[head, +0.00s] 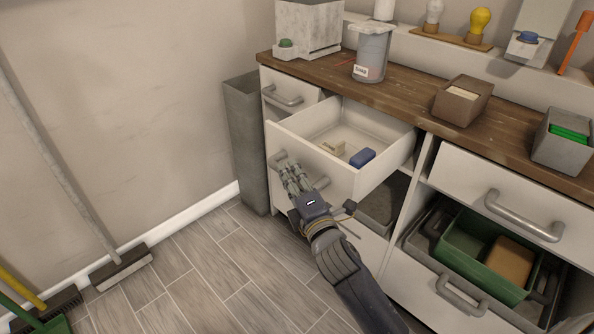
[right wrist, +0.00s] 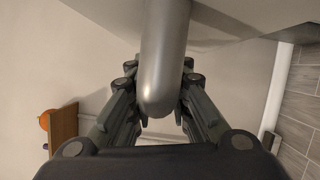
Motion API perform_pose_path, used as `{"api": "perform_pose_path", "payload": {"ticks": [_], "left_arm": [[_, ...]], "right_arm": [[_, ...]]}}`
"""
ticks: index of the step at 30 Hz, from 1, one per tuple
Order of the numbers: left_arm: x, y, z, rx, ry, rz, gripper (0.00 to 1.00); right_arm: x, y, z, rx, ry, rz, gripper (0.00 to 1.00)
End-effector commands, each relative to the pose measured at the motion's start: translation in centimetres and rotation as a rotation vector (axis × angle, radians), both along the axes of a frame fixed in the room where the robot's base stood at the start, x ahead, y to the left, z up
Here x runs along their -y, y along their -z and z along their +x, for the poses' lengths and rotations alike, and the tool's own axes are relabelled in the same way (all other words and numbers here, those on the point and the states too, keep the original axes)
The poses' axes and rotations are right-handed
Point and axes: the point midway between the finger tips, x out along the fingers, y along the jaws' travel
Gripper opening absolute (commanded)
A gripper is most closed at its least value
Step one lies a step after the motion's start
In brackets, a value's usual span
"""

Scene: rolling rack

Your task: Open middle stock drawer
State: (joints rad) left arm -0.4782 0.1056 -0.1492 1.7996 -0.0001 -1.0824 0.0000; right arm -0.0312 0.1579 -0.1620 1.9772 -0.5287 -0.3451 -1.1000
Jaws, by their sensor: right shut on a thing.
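The middle stock drawer (head: 350,180) in the left column is pulled well out of the white cabinet, showing its inside. A blue block and small beige pieces lie in it. My right gripper (head: 290,172) is at the drawer front, shut on its grey bar handle (head: 281,158). In the right wrist view the handle (right wrist: 164,55) runs between the two fingers of the gripper (right wrist: 160,112). The gripper covers part of the handle in the head view. My left gripper is not in view.
The drawer above, with its handle (head: 283,97), is shut. A tall grey bin (head: 246,140) stands left of the cabinet. At the right, a lower drawer with a green crate (head: 470,262) is open. Brooms lean at the left wall. The floor (head: 220,265) between is clear.

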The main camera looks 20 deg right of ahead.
Motion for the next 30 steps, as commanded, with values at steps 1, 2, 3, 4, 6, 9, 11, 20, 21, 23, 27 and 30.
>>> {"api": "perform_pose_path", "payload": {"ticks": [1,2,3,4,6,9,11,20,21,23,27,30], "left_arm": [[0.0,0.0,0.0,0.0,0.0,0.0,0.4],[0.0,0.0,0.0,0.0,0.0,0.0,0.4],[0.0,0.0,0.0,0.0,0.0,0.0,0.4],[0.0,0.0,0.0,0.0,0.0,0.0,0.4],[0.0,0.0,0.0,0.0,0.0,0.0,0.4],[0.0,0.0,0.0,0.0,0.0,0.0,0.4],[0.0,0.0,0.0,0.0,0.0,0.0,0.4],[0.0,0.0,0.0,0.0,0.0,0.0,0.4],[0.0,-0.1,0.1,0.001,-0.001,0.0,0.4],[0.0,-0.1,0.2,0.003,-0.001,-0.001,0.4],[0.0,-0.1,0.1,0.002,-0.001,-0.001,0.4],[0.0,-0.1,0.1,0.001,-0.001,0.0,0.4]], "right_arm": [[-0.1,0.1,0.0,-0.002,-0.001,-0.001,0.0],[-0.1,0.1,0.0,-0.002,-0.001,-0.001,0.0],[-0.1,0.1,0.0,-0.002,-0.001,-0.001,0.0],[-0.1,0.1,0.0,-0.002,-0.001,-0.001,0.0],[-0.1,0.1,0.0,-0.002,-0.001,-0.001,0.0],[-0.1,0.1,0.0,-0.002,-0.001,-0.001,0.2],[-0.1,0.1,0.0,-0.002,-0.001,0.0,0.34],[0.0,0.1,0.0,-0.001,-0.001,0.0,0.38],[0.0,0.1,0.0,-0.001,-0.001,0.0,0.38],[0.0,0.1,-0.2,-0.001,-0.001,0.0,0.38],[0.0,0.2,-1.4,-0.002,-0.001,0.0,0.38],[0.0,0.4,-3.0,-0.004,-0.001,0.001,0.38]]}}
